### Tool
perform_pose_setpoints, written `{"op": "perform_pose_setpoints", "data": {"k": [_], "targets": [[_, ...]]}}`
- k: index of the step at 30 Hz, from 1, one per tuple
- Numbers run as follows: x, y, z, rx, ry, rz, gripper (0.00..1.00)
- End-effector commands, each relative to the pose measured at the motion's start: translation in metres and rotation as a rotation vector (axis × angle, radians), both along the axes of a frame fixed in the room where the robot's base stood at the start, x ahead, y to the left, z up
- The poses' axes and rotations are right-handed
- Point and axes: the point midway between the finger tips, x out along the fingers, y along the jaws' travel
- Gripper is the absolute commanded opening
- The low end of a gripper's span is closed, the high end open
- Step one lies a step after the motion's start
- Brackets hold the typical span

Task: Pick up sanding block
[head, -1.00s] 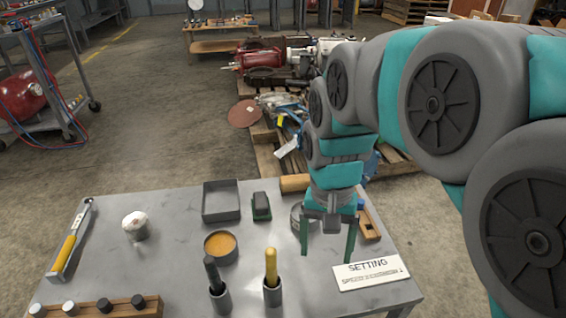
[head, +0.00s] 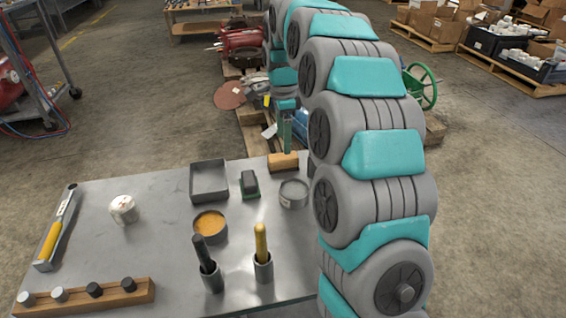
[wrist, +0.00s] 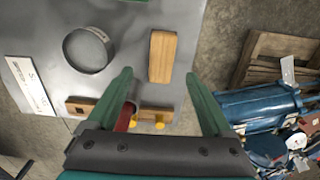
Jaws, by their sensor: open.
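A tan wooden block (head: 284,162) with rounded corners lies at the table's far edge. It also shows in the wrist view (wrist: 162,56), just beyond the fingertips. A dark-gripped block on a green base (head: 249,183) sits left of it on the table. I cannot tell for certain which one is the sanding block. My gripper (wrist: 158,78) is open with two green fingers and nothing held. In the head view a green finger (head: 287,132) shows just behind the wooden block; my arm hides part of the gripper.
A round metal tin (head: 293,193), a grey tray (head: 209,181) and an orange-filled bowl (head: 210,226) stand nearby. A wooden strip with yellow pieces (wrist: 150,115) lies below the fingers in the wrist view. A blue machine (wrist: 262,108) lies past the table edge.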

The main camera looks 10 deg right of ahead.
Motion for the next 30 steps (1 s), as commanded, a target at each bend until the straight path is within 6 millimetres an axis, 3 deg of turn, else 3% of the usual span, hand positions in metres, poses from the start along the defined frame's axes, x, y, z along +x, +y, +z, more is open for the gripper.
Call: {"op": "perform_pose_setpoints", "data": {"k": [13,21,29,30], "targets": [[0.002,0.001,-0.038,0.001,0.005,-0.012,0.85],[0.001,0.001,-0.075,0.0,0.007,-0.01,0.85],[0.003,0.001,-0.079,0.0,0.001,-0.011,0.85],[0.003,0.001,-0.079,0.0,0.001,-0.011,0.81]]}}
